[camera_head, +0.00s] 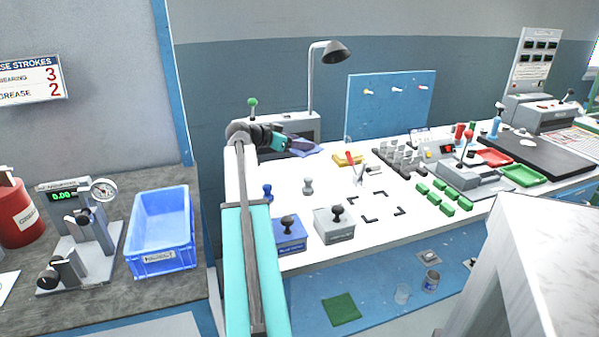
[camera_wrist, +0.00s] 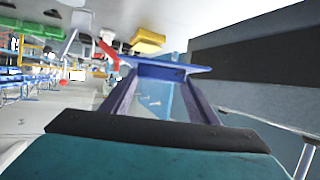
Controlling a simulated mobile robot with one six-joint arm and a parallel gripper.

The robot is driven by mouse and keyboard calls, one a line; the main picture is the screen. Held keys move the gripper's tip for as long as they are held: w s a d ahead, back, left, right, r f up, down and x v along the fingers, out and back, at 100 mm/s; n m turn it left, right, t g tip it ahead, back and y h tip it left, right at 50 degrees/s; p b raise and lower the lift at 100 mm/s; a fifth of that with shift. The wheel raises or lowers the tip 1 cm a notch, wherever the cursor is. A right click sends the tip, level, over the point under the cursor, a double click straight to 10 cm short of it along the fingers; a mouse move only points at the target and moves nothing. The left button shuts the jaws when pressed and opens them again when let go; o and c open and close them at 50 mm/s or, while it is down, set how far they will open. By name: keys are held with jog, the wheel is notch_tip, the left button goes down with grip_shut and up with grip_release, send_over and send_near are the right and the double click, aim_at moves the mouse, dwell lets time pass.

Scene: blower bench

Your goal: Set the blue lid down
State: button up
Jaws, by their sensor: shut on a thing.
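The blue lid (camera_head: 306,151) shows in the head view as a small blue-violet piece at my gripper (camera_head: 300,144), near the back left of the white bench. My gripper is shut on it. In the wrist view the blue lid (camera_wrist: 168,68) lies across the tips of my gripper (camera_wrist: 160,76) as a thin plate seen nearly edge-on. The gripper partly hides the lid in the head view. I cannot tell whether the lid touches the bench.
A yellow block (camera_head: 348,158) lies right of the lid; it shows in the wrist view too (camera_wrist: 148,39). A blue box (camera_head: 289,240) and a grey box (camera_head: 334,231), both black-knobbed, stand at the front edge. A lamp (camera_head: 334,53) rises behind. Bare bench lies around the black corner marks.

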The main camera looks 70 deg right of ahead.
send_over(299, 175)
jog(key=shift+f, duration=3.15)
jog(key=shift+f, duration=0.1)
jog(key=shift+f, duration=1.75)
jog(key=shift+f+b, duration=0.15)
jog(key=shift+b, duration=0.2)
jog(key=o, duration=1.2)
jog(key=shift+a, duration=0.1)
jog(key=shift+c, duration=0.2)
jog(key=shift+r, duration=0.2)
jog(key=v, duration=1.1)
jog(key=shift+w+a+f, duration=0.1)
jog(key=shift+f, duration=0.05)
jog(key=shift+w+a+r, duration=0.15)
jog(key=shift+a+r, duration=0.05)
jog(key=shift+a, duration=0.1)
